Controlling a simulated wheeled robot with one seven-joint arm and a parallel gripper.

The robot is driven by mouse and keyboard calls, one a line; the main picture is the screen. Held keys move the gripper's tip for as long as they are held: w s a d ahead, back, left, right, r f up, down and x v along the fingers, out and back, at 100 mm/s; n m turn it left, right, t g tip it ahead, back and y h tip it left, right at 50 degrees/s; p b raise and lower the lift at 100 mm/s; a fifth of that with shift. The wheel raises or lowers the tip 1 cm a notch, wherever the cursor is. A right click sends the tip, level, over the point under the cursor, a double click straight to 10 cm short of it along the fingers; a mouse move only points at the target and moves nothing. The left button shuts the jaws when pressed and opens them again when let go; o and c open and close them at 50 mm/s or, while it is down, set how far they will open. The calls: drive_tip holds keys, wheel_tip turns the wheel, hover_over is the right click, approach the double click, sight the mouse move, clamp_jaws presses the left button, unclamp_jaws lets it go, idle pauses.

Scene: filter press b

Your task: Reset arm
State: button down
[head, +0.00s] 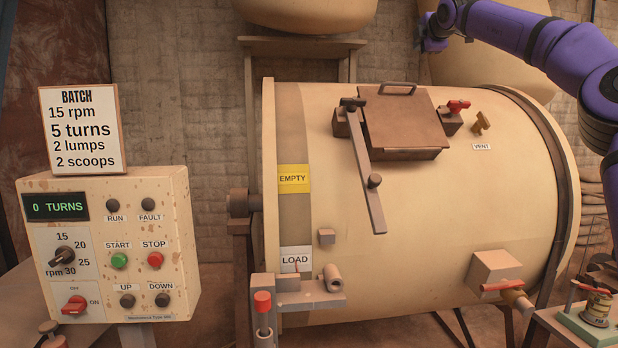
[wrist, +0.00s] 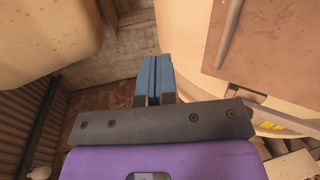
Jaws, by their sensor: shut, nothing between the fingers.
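My purple arm (head: 550,38) reaches in from the upper right in the head view. My gripper (head: 432,44) is at its far end, above and behind the drum's hatch, apart from the drum. In the wrist view my gripper (wrist: 153,78) has its two blue fingers together, with nothing between them. The big cream drum (head: 400,230) fills the middle of the head view. Its brown hatch lid (head: 403,120) lies shut on top, with a long lever hanging down the front.
A control box (head: 110,245) reading "0 TURNS" stands at left, with a batch card (head: 82,130) on top. Cream vessels hang above and behind the drum. A red-topped post (head: 263,305) and bracket stand in front. A green-based device (head: 590,325) sits lower right.

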drive_tip(key=s+a+r+n+t+y, duration=0.15)
drive_tip(key=s+a+n, duration=0.25)
drive_tip(key=a+n, duration=0.55)
drive_tip(key=s+a+r+n+t, duration=0.15)
drive_tip(key=s+a+n, duration=0.25)
drive_tip(key=a+n, duration=0.55)
drive_tip(key=s+a+f+n+g+y, duration=0.2)
drive_tip(key=s+a+f+n+y, duration=0.4)
drive_tip(key=s+a+n, duration=0.55)
drive_tip(key=s+d+f+n+g+h, duration=0.15)
drive_tip(key=s+f+n+g, duration=0.25)
drive_tip(key=s+f+n, duration=0.75)
drive_tip(key=s+d+f+n+g+h, duration=0.3)
drive_tip(key=s+d+f+n, duration=0.2)
drive_tip(key=s+d+f, duration=0.4)
drive_tip(key=s+d+f+n+g+h, duration=0.3)
drive_tip(key=s+d+f, duration=0.7)
drive_tip(key=s+f, duration=0.5)
drive_tip(key=s+n+g, duration=0.1)
drive_tip(key=s+n, duration=0.1)
drive_tip(key=shift+s+n, duration=0.35)
drive_tip(key=shift+n, duration=0.05)
